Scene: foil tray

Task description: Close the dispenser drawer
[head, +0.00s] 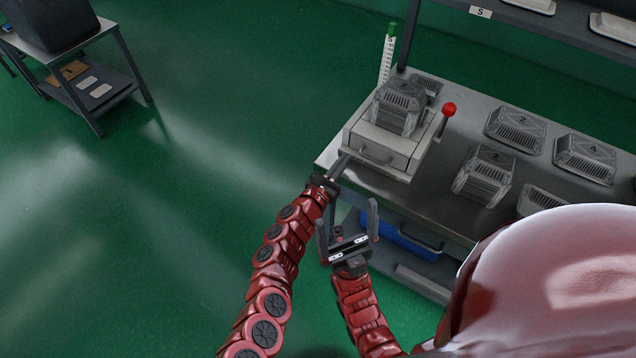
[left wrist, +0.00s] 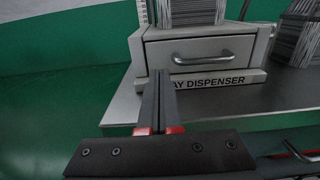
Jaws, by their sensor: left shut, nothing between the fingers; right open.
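The tray dispenser (head: 424,143) is a pale grey box on the steel table, with a stack of foil trays (head: 398,106) on top. Its drawer (head: 378,153) has a bar handle on the front; in the left wrist view the drawer front (left wrist: 230,46) faces me above a lip lettered "...AY DISPENSER". I cannot tell how far the drawer stands out. My left gripper (head: 343,164) is shut and empty, its tips near the dispenser's front left corner. In the left wrist view the closed fingers (left wrist: 158,76) hide part of the lip. My right gripper (head: 348,208) is open and empty, in front of the table.
A red-knobbed lever (head: 449,109) stands on the dispenser's right. Foil trays, including a numbered stack (head: 484,175), cover the table's right side. A blue bin (head: 408,238) sits beneath the table. A shelf (head: 560,28) runs behind. The floor at left is clear up to a side table (head: 110,97).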

